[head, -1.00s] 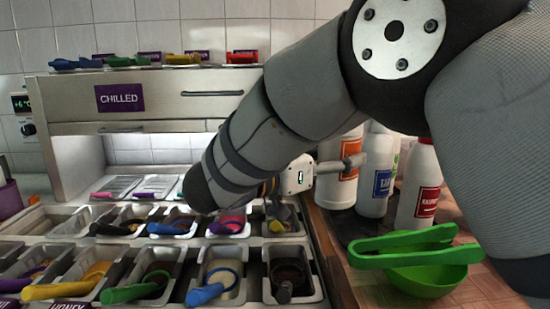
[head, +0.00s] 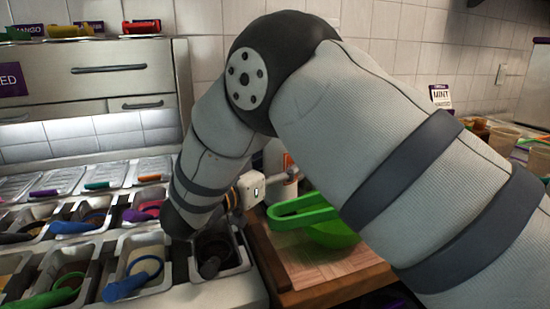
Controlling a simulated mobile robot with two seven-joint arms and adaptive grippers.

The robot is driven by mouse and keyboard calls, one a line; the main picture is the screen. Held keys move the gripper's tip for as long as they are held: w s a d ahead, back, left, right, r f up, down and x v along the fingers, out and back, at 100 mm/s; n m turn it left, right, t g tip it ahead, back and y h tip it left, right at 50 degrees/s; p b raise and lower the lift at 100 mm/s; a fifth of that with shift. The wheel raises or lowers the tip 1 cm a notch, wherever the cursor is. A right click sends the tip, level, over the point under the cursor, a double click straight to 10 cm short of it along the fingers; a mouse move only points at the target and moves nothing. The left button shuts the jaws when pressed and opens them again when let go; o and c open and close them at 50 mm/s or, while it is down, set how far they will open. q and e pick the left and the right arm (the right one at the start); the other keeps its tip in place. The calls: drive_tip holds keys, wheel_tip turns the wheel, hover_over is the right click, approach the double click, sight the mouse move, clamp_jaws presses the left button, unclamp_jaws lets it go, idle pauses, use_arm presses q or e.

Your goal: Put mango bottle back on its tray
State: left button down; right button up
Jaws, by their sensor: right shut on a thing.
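A white bottle with an orange label (head: 283,160) shows partly in the head view, just behind the green bowl. My arm covers much of it and its label cannot be read. My right gripper (head: 277,181) is at its near side, shut on it, with the fingers mostly hidden. Whether the bottle's base touches anything is hidden. A wooden board (head: 335,272) lies below and to the right; I cannot tell whether it is the bottle's tray. My left gripper is not in view.
Topping bins with coloured scoops (head: 135,270) fill the lower left. A steel cabinet (head: 120,75) stands behind. A mint sign (head: 440,97) is at right.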

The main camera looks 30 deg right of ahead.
drive_tip(key=shift+r, duration=0.1)
drive_tip(key=o, duration=1.2)
drive_tip(key=shift+f, duration=0.2)
drive_tip(key=shift+c, duration=0.2)
drive_tip(key=shift+r, duration=0.2)
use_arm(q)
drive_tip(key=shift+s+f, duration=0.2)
use_arm(e)
drive_tip(key=v, duration=1.2)
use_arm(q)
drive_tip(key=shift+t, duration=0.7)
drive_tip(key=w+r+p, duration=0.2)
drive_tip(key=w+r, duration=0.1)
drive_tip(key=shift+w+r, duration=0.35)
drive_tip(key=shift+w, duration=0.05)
use_arm(e)
wheel_tip(320, 180, up, 9)
